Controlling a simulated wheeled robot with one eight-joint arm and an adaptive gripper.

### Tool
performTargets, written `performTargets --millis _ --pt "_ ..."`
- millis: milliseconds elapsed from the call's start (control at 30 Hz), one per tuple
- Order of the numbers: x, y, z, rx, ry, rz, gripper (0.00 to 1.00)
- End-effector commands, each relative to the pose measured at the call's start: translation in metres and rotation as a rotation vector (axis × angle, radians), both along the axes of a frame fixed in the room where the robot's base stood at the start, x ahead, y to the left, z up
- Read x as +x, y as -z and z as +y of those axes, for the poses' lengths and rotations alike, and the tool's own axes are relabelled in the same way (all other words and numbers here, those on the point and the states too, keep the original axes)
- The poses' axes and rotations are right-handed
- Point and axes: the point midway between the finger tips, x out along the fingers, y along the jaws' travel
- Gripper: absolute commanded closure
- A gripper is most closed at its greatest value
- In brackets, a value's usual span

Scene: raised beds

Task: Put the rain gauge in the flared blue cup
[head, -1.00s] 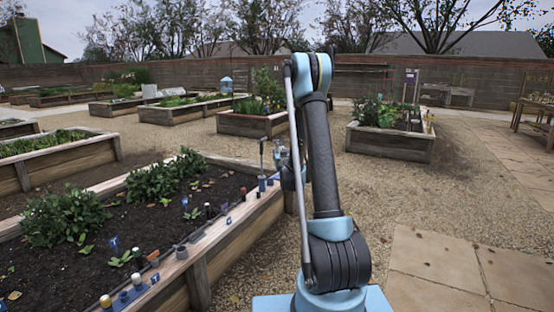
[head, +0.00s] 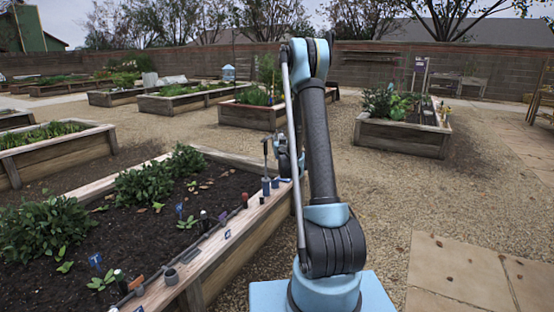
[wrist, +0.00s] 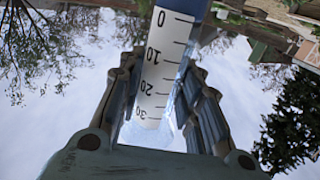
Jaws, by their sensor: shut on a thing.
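The rain gauge (wrist: 158,70) is a clear tube with a white scale marked 0 to 30. It fills the middle of the wrist view, its dark blue end at the top edge. My gripper (wrist: 160,85) is shut on it, one finger along each side. In the head view my gripper (head: 285,165) is small and mostly hidden by my arm, and the gauge cannot be made out. Small blue holders (head: 265,187) stand on the bed's far rim beside my gripper. One has a dark-handled tool (head: 265,150) upright in it. I cannot tell which is the flared blue cup.
Leafy plants (head: 145,185) grow inside. Gravel (head: 385,215) lies open to the right, with another bed (head: 400,135) beyond.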

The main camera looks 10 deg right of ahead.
Motion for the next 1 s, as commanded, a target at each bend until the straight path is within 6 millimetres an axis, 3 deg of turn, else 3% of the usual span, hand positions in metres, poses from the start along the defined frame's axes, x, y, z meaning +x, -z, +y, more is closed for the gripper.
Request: performTargets --millis 300,533,1000 --pt "0.000 0.000 -0.019 0.001 0.019 0.000 0.87" --pt "0.004 0.007 -0.018 0.003 0.012 0.002 0.87" --pt "0.065 0.098 -0.021 0.004 -0.278 -0.005 0.87"
